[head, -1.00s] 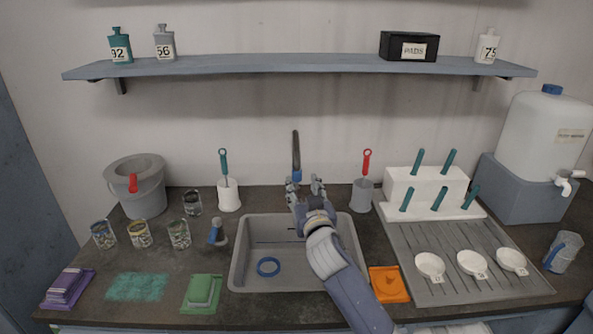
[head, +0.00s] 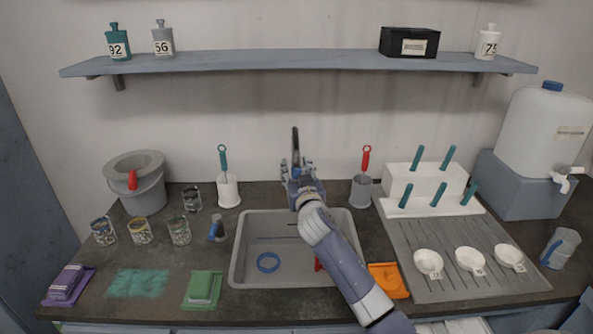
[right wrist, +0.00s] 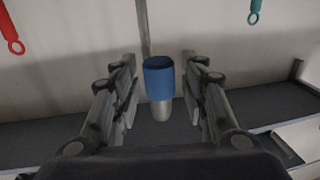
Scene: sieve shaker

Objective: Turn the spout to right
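The dark spout (head: 295,143) of the tap rises behind the sink (head: 236,262), near its middle. Its blue collar (right wrist: 159,80) with a grey nozzle end below (right wrist: 161,108) shows in the right wrist view. My right gripper (head: 297,170) is at the spout. In the right wrist view its two fingers (right wrist: 159,64) stand open on either side of the blue collar, with a gap on both sides. The tap's base is hidden behind my right gripper and arm in the head view. My left gripper is not in view.
A white brush holder (head: 228,192) stands left of the tap, and a grey one (head: 361,191) stands to its right. A blue ring (head: 268,262) lies in the sink. A shelf (head: 300,63) runs along the wall above. The space beside the spout is clear.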

